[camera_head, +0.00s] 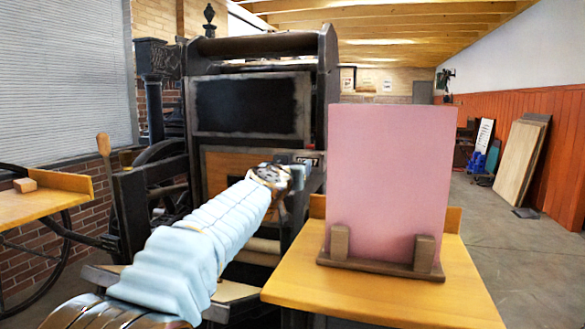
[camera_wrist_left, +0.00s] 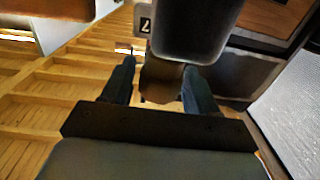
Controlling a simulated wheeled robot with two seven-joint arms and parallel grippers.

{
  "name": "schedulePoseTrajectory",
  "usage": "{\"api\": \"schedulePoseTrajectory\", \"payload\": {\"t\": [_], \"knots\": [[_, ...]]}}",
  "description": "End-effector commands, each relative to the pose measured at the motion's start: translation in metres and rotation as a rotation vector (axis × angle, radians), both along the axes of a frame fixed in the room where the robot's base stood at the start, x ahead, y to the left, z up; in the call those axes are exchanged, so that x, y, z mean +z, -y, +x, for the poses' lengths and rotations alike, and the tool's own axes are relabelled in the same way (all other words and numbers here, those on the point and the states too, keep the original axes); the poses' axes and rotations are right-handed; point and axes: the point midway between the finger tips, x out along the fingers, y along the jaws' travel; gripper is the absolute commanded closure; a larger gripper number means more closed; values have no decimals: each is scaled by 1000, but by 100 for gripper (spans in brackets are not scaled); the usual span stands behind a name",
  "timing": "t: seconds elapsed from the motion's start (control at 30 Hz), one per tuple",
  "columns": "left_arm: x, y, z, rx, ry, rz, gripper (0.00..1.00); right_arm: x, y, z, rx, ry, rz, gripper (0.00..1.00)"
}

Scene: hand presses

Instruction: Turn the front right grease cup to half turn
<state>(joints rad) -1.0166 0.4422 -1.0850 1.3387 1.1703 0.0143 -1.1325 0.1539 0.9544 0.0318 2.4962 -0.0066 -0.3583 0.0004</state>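My left arm reaches from the lower left to the front right of the black press (camera_head: 253,107) in the head view. Its gripper is at the press frame beside a small numbered plate (camera_head: 307,161), which also shows in the left wrist view (camera_wrist_left: 145,24). In that wrist view, the two fingers of my left gripper (camera_wrist_left: 159,80) stand apart. A brown piece (camera_wrist_left: 160,82) shows between them, with a slight gap by the left finger; it may be the grease cup, but I cannot tell. A dark rounded part (camera_wrist_left: 192,30) covers its upper side. My right gripper is not in view.
A pink panel (camera_head: 390,180) stands in a brown holder on a yellow table (camera_head: 380,306), right of my left arm. Another wooden table (camera_head: 45,203) with a small block stands at the left. Open floor (camera_head: 520,265) lies at the right.

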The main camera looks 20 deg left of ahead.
Motion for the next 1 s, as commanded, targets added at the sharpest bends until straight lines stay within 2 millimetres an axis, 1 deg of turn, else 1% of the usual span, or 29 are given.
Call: {"api": "schedulePoseTrajectory", "payload": {"t": [0.03,0.2,0.23,0.27,0.43,0.57,0.77,0.9,1.0], "knots": [[0,0,0,0,0,0,50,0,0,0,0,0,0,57],[0,0,0,0,0,0,76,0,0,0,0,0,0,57],[0,0,0,0,0,0,80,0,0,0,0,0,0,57],[0,0,0,0,0,0,83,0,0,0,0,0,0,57],[-1,-1,0,-9,1,-1,83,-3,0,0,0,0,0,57],[-3,-2,0,-42,2,-2,83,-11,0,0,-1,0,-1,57],[-6,-5,0,-152,4,-3,83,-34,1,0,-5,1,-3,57],[-6,-6,0,-266,4,-3,83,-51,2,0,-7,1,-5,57],[-4,-6,1,-355,3,-2,83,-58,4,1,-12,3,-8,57]]}}
